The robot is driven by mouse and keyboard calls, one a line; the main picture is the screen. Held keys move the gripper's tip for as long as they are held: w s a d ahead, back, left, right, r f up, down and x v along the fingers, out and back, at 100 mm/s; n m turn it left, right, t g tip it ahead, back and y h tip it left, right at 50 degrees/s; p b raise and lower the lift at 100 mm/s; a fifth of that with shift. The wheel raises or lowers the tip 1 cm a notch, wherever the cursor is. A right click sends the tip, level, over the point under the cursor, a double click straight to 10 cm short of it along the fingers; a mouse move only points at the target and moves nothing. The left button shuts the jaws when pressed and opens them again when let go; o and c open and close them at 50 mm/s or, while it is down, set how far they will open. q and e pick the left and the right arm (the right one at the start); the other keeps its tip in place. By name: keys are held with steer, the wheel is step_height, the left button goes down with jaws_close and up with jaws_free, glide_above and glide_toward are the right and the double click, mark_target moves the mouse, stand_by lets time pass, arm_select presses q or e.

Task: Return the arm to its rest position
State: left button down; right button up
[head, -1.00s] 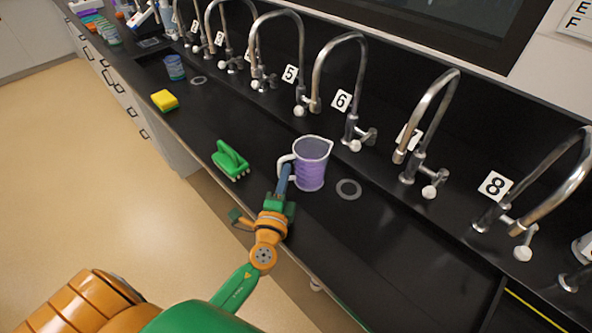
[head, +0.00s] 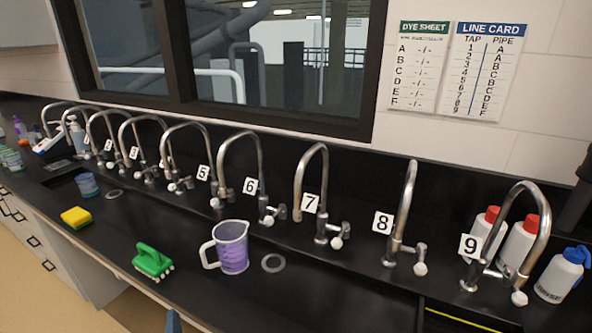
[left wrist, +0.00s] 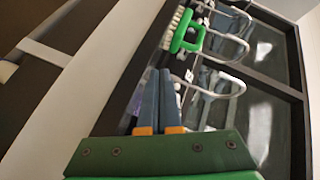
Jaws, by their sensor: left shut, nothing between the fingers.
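My left gripper (left wrist: 159,76) shows in the left wrist view with its two blue fingers together and nothing between them. In the head view only a blue fingertip of the left gripper (head: 173,322) shows at the bottom edge, in front of the counter and apart from the jug. The clear jug (head: 231,250) with purple liquid stands upright on the black counter, its handle to the left. My right gripper is in neither current view.
A green brush (head: 153,262) and a yellow sponge (head: 76,217) lie left of the jug. A grey ring (head: 273,263) lies right of it. Numbered taps line the back. White bottles (head: 519,243) stand at the right. A dye sheet (head: 417,66) and line card (head: 482,70) hang above.

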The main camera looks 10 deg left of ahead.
arm_select(q)
steer(key=s+d+f+n+g+h, duration=0.2)
steer(key=s+d+f+g+h, duration=0.15)
steer(key=s, duration=0.25)
steer(key=s+d+f+n+g+h, duration=0.1)
steer(key=s+d+f+g+h, duration=0.15)
steer(key=s+d, duration=0.35)
steer(key=s+d+f+n+g+h, duration=0.2)
steer(key=s+d+f+g, duration=0.15)
steer(key=s, duration=0.35)
step_height(320, 180, down, 16)
steer(key=s+r+g, duration=0.1)
steer(key=s+g, duration=0.1)
steer(key=s+a+f, duration=0.2)
steer(key=s+f, duration=0.9)
steer(key=s, duration=0.1)
steer(key=shift+s+a+m+g, duration=0.25)
steer(key=shift+m+g, duration=0.05)
steer(key=shift+g, duration=0.15)
arm_select(e)
steer(key=shift+s, duration=0.3)
arm_select(q)
steer(key=shift+r, duration=0.1)
